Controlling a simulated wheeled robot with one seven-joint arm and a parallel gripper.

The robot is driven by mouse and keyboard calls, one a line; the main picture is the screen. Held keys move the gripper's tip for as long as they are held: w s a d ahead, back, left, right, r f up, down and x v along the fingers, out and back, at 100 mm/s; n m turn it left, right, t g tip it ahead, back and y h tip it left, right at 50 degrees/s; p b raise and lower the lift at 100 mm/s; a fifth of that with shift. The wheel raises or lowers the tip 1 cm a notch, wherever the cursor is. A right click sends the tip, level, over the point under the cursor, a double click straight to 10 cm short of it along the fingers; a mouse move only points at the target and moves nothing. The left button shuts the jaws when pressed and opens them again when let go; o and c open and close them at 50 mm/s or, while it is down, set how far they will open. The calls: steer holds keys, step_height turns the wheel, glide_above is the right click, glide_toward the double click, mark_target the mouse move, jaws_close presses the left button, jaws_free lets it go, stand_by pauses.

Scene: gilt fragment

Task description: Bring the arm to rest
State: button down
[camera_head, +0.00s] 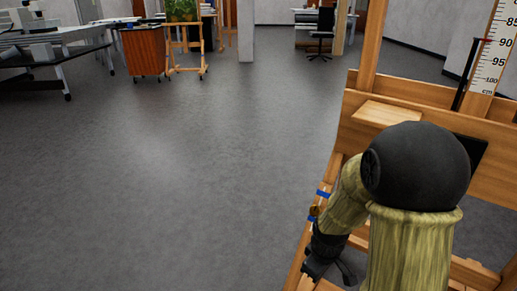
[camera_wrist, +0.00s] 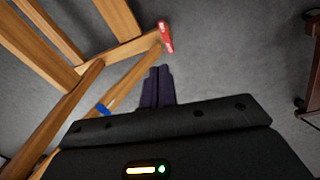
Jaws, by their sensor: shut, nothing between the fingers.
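My arm is bent in front of a wooden easel (camera_head: 430,155) on the right of the head view. My gripper (camera_head: 345,275) hangs low by the easel's left leg, partly covered by my arm. In the wrist view my gripper (camera_wrist: 158,72) has its two dark fingers side by side, shut and empty. The easel's wooden bars (camera_wrist: 75,85) lie to the left of the fingers, and one bar ends just beyond the tips. I cannot tell whether the gripper touches the wood.
A red object with white lettering (camera_wrist: 165,36) sits at a bar's end beyond the fingers. A measuring scale (camera_head: 495,50) stands at the easel's upper right. Grey floor (camera_head: 170,180) is open on the left. Desks, a wooden cabinet (camera_head: 145,50) and an office chair (camera_head: 322,35) stand far back.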

steer(key=s+r+m+p, duration=0.5)
steer(key=s+r+m, duration=0.35)
steer(key=r, duration=0.45)
step_height(320, 180, up, 36)
steer(key=p, duration=3.6)
steer(key=shift+w+a+r+t+p, duration=0.2)
steer(key=shift+w+r+t+p, duration=0.05)
steer(key=shift+w+t+p, duration=0.15)
steer(key=shift+w+d+m, duration=0.1)
steer(key=shift+m, duration=0.15)
